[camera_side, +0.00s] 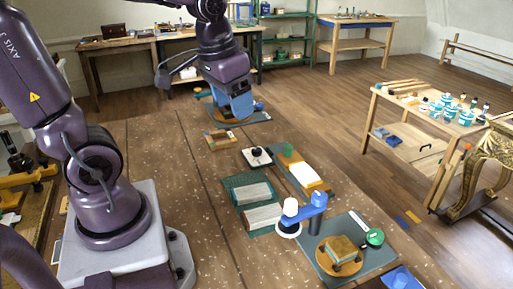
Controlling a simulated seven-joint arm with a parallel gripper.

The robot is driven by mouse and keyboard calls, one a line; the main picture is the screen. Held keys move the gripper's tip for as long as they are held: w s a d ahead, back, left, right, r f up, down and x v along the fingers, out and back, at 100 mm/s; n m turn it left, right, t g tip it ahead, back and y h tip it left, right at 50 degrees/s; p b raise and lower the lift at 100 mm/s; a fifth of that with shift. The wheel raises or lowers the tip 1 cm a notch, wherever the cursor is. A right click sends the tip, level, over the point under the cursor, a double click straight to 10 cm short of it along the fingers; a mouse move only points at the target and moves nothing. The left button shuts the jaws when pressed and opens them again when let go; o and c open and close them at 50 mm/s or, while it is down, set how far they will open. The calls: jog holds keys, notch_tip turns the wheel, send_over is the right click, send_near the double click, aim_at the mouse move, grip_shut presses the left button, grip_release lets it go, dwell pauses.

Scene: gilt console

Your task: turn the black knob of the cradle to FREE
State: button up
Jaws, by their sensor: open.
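A white plate with a black knob (257,152) sits near the middle of the bench. The setting of the knob and any FREE mark are too small to read. Which fixture is the cradle is not clear from this view. My gripper (238,114) is open, pointing down over a round wooden piece (219,118) at the back of the bench. It is beyond the black knob and apart from it. The fingertips are small and partly lost against the things behind them.
The bench's left half is mostly clear.

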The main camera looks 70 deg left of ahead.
jog(key=w+a+f+g, duration=0.2)
jog(key=w+a+f, duration=0.5)
jog(key=a, duration=0.4)
jog(key=m, duration=0.8)
send_near(257, 149)
jog(key=shift+g+h, duration=0.3)
jog(key=shift+h, duration=0.1)
jog(key=f, duration=0.6)
jog(key=a+f, duration=0.1)
jog(key=f, duration=0.2)
jog(key=shift+w+f, duration=0.1)
jog(key=shift+w, duration=0.15)
jog(key=c, duration=0.9)
